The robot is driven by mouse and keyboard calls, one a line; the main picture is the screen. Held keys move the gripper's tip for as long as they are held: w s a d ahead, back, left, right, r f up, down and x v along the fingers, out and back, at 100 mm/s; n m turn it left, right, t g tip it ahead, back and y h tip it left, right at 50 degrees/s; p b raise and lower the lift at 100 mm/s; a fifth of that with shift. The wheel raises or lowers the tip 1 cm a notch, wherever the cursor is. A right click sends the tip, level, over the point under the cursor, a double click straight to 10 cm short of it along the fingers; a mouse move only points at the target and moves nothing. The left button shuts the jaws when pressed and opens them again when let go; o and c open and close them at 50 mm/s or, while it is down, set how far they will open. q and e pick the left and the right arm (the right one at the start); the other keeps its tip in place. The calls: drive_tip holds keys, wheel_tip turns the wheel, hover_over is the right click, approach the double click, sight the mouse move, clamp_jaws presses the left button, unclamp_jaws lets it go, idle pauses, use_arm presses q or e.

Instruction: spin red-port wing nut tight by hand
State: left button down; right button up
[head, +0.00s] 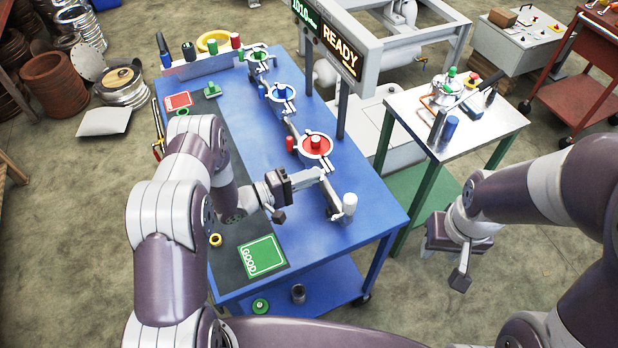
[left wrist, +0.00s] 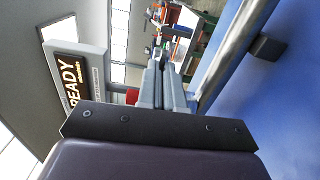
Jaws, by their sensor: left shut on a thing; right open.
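The red port (head: 315,146) has a red cap inside a silver ring clamp, on the front part of the blue table. A red knob (head: 290,143) stands at the clamp's left side. My left gripper (head: 325,173) reaches in from the left, with its fingertips at the clamp's near side. It is shut on a small metal part there, seemingly the wing nut, which the fingers mostly hide. In the left wrist view the fingers (left wrist: 168,85) lie close together, with a bit of red at their left. My right gripper (head: 461,278) is open and empty, right of the table.
Blue (head: 281,92) and green (head: 259,56) ports stand farther back on the blue table (head: 262,160). A READY display (head: 341,48) rises behind the red port. A white cylinder (head: 349,204) stands at the front right. A green GOOD pad (head: 262,255) lies at the front left.

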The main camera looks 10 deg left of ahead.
use_arm(q)
drive_tip(key=m+b, duration=1.2)
drive_tip(key=m, duration=1.2)
drive_tip(key=shift+w, duration=0.1)
drive_tip(key=shift+b, duration=0.35)
drive_tip(key=c, duration=1.3)
unclamp_jaws()
